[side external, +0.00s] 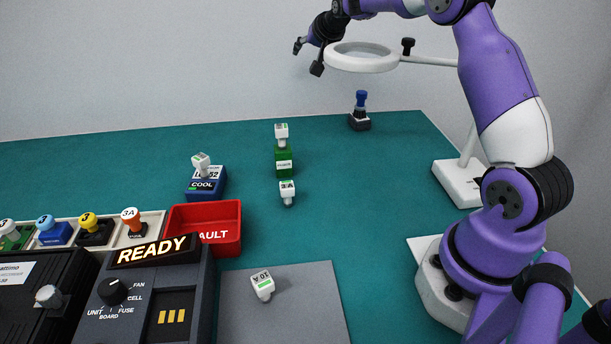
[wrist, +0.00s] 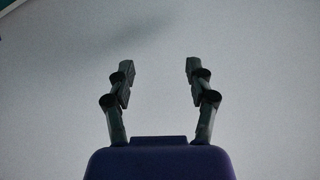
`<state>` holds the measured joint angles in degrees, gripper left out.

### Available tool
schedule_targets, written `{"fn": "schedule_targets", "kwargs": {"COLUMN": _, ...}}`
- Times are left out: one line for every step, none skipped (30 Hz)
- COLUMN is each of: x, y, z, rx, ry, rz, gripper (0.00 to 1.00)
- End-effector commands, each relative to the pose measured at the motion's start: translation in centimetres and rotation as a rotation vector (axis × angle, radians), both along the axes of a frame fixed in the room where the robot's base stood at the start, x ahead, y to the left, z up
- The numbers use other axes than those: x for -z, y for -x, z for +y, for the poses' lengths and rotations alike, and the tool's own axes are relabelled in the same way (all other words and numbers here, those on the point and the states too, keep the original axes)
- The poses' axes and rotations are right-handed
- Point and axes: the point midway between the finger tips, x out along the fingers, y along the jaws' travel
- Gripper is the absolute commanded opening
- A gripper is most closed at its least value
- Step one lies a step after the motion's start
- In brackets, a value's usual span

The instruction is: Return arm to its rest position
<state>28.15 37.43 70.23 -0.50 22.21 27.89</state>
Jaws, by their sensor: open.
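My gripper (side external: 308,56) is raised high at the back of the table, in front of the grey wall. Its black fingers are spread apart with nothing between them. The wrist view also shows my gripper (wrist: 159,80) open and empty, facing a plain grey surface. My purple arm stands at the right of the side view and reaches up and over to the left, partly out of the frame. No object is near the fingertips; the white ring (side external: 362,62) appears just right of them, and I cannot tell its depth.
Green table (side external: 370,215) carries a red bin (side external: 222,240), a blue COOL block (side external: 205,188), a green block (side external: 284,160), a dark block with blue knob (side external: 360,120) and a READY console (side external: 150,285). White pieces lie on the table (side external: 287,192) and the grey mat (side external: 262,285).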

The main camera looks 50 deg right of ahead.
Motion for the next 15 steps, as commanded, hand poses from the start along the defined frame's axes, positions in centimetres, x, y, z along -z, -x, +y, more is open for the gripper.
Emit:
{"fn": "schedule_targets", "kwargs": {"x": -0.7, "y": -1.0, "z": 3.5, "rx": -0.014, "ry": 0.016, "rz": -0.036, "gripper": 0.63}}
{"fn": "schedule_targets", "kwargs": {"x": -1.1, "y": -1.2, "z": 5.2, "rx": -0.016, "ry": 0.033, "rz": -0.054, "gripper": 0.63}}
{"fn": "schedule_targets", "kwargs": {"x": -1.6, "y": -1.2, "z": 7.4, "rx": -0.021, "ry": 0.056, "rz": -0.079, "gripper": 0.63}}
{"fn": "schedule_targets", "kwargs": {"x": -2.0, "y": -1.2, "z": 8.9, "rx": -0.025, "ry": 0.073, "rz": -0.096, "gripper": 0.63}}
{"fn": "schedule_targets", "kwargs": {"x": -2.3, "y": -1.1, "z": 10.3, "rx": -0.031, "ry": 0.091, "rz": -0.113, "gripper": 0.63}}
{"fn": "schedule_targets", "kwargs": {"x": -2.8, "y": -0.8, "z": 12.0, "rx": -0.041, "ry": 0.116, "rz": -0.138, "gripper": 0.63}}
{"fn": "schedule_targets", "kwargs": {"x": -3.1, "y": -0.5, "z": 13.2, "rx": -0.048, "ry": 0.135, "rz": -0.154, "gripper": 0.63}}
{"fn": "schedule_targets", "kwargs": {"x": -3.5, "y": -0.2, "z": 14.3, "rx": -0.056, "ry": 0.153, "rz": -0.171, "gripper": 0.63}}
{"fn": "schedule_targets", "kwargs": {"x": -3.9, "y": 0.2, "z": 15.8, "rx": -0.069, "ry": 0.175, "rz": -0.194, "gripper": 0.63}}
{"fn": "schedule_targets", "kwargs": {"x": -4.2, "y": 0.6, "z": 16.7, "rx": -0.079, "ry": 0.194, "rz": -0.210, "gripper": 0.63}}
{"fn": "schedule_targets", "kwargs": {"x": -4.6, "y": 1.0, "z": 17.6, "rx": -0.090, "ry": 0.210, "rz": -0.227, "gripper": 0.63}}
{"fn": "schedule_targets", "kwargs": {"x": -5.0, "y": 1.5, "z": 18.8, "rx": -0.104, "ry": 0.232, "rz": -0.249, "gripper": 0.63}}
{"fn": "schedule_targets", "kwargs": {"x": -5.3, "y": 1.9, "z": 19.6, "rx": -0.117, "ry": 0.249, "rz": -0.265, "gripper": 0.63}}
{"fn": "schedule_targets", "kwargs": {"x": -5.6, "y": 2.4, "z": 20.4, "rx": -0.130, "ry": 0.265, "rz": -0.281, "gripper": 0.63}}
{"fn": "schedule_targets", "kwargs": {"x": -6.1, "y": 3.1, "z": 21.4, "rx": -0.147, "ry": 0.286, "rz": -0.300, "gripper": 0.63}}
